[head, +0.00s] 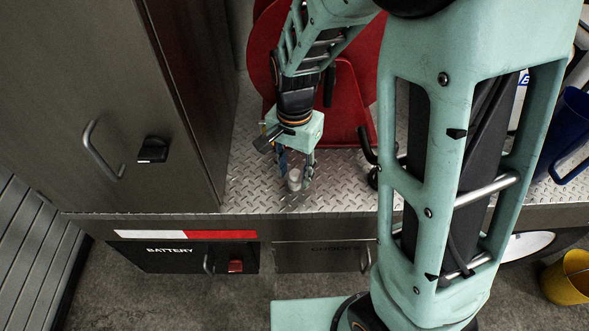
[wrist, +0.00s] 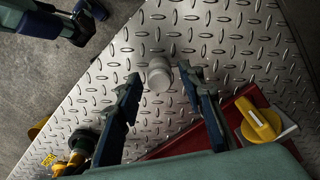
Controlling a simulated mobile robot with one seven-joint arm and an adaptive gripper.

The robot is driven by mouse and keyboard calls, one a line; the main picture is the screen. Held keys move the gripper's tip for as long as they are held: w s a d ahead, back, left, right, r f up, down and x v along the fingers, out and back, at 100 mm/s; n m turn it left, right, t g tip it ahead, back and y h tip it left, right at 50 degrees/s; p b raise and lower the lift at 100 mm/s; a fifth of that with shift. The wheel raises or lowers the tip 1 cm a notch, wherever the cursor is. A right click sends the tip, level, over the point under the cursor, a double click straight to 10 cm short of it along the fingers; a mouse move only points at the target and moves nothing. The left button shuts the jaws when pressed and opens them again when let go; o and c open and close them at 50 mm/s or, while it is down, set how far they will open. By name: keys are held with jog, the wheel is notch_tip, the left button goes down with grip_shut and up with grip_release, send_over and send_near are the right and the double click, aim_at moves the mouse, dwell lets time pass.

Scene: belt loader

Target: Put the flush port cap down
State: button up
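The flush port cap (head: 294,180), a small pale grey cylinder, stands on the diamond-plate deck (head: 250,190) near its front edge. In the wrist view the cap (wrist: 159,74) sits just beyond and between the fingertips, with a visible gap on each side. My gripper (head: 296,175) points down over the deck around the cap. In the wrist view my gripper (wrist: 159,82) has its two dark blue fingers spread apart, holding nothing. The cap's underside is hidden.
A red reel (head: 345,110) stands behind the gripper. A tall grey cabinet (head: 110,80) with a handle bounds the left. Battery drawers (head: 185,257) lie below the deck edge. In the wrist view a yellow knob (wrist: 260,120) is at right and a brass fitting (wrist: 75,160) at lower left.

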aim_at(295, 173)
jog(key=shift+r, duration=0.1)
notch_tip(295, 173, up, 12)
jog(key=shift+p, duration=0.35)
jog(key=shift+r, duration=0.2)
